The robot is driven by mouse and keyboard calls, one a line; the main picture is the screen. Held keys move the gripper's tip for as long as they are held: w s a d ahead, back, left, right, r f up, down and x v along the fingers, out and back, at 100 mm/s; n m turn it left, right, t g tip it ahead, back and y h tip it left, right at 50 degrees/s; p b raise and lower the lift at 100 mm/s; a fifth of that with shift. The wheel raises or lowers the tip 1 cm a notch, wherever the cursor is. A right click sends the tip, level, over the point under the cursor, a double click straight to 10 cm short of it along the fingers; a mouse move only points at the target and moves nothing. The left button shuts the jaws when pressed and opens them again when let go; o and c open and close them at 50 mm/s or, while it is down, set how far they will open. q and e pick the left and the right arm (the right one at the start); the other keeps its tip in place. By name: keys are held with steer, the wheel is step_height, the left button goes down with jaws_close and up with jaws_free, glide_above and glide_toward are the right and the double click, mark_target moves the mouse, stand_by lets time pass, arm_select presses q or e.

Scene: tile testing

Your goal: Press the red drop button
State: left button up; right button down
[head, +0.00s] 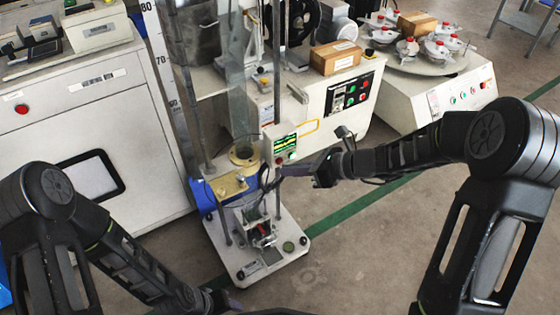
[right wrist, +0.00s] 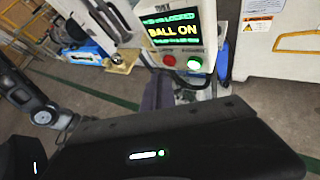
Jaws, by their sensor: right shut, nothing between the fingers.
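A small control box (head: 285,143) with a lit screen stands on the drop-test rig. In the right wrist view its screen (right wrist: 172,27) reads "BALL ON". The red button (right wrist: 169,60) is below the screen at left, and a lit green button (right wrist: 194,64) is at its right. My right gripper (head: 283,172) is shut and empty, just below the box in the head view. In the right wrist view its fingers (right wrist: 158,92) lie just under the red button; I cannot tell whether they touch it. My left gripper (head: 232,303) is at the bottom edge, mostly hidden.
The rig's clear tube (head: 238,70) and metal posts rise beside the box. The rig's white base plate (head: 225,255) is below. A white cabinet (head: 75,130) stands at left. Machines with a cardboard box (head: 335,57) and a round table (head: 440,67) stand behind. Floor at right is clear.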

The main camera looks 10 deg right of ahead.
steer(key=shift+w, duration=0.15)
steer(key=shift+w+a, duration=0.15)
steer(key=shift+w, duration=0.1)
steer(key=shift+w+a, duration=0.2)
steer(key=shift+w, duration=0.25)
stand_by(0.7)
steer(key=shift+s, duration=0.1)
steer(key=shift+s+d+p, duration=0.3)
steer(key=shift+s+d, duration=0.05)
steer(key=shift+s, duration=0.5)
steer(key=s, duration=0.1)
steer(key=s+d, duration=0.1)
steer(key=s, duration=0.1)
steer(key=s+d, duration=0.1)
steer(key=shift+s, duration=0.2)
stand_by(0.3)
steer(key=shift+a, duration=0.1)
stand_by(0.6)
